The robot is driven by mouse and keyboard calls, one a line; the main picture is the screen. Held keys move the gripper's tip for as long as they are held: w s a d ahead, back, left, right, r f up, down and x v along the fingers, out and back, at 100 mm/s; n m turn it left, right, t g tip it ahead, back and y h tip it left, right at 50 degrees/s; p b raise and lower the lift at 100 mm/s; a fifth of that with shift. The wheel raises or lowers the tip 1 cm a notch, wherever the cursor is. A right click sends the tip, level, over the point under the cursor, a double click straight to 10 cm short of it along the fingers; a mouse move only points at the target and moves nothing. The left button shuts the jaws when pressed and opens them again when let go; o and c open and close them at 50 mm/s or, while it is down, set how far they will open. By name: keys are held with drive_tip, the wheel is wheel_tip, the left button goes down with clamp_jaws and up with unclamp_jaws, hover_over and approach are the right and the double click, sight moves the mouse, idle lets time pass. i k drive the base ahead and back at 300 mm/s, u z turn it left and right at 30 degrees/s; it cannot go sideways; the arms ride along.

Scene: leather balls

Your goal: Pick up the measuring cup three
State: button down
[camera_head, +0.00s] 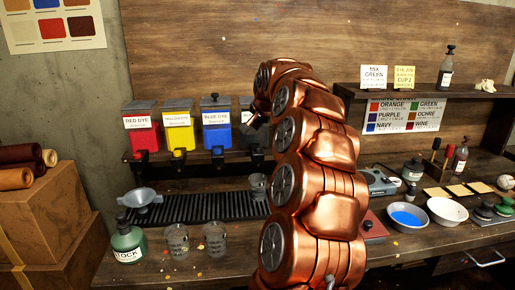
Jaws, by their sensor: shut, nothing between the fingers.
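Three clear measuring cups show in the head view. One cup (177,241) and a second cup (215,238) stand side by side on the front of the bench. A third cup (257,186) stands farther back by the dark ribbed rack, right beside my copper arm and partly covered by it. I cannot read their marks well enough to tell which is number three. My arm rises through the middle of the picture and bends at the top.
Red (145,137), yellow (179,133) and blue (216,130) dye dispensers hang above the ribbed rack (190,209). A funnel (140,198) and green stock bottle (128,240) stand left. Blue-filled (408,217) and white (446,211) bowls stand right.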

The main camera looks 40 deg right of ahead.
sight(258, 188)
drive_tip(key=z, duration=1.25)
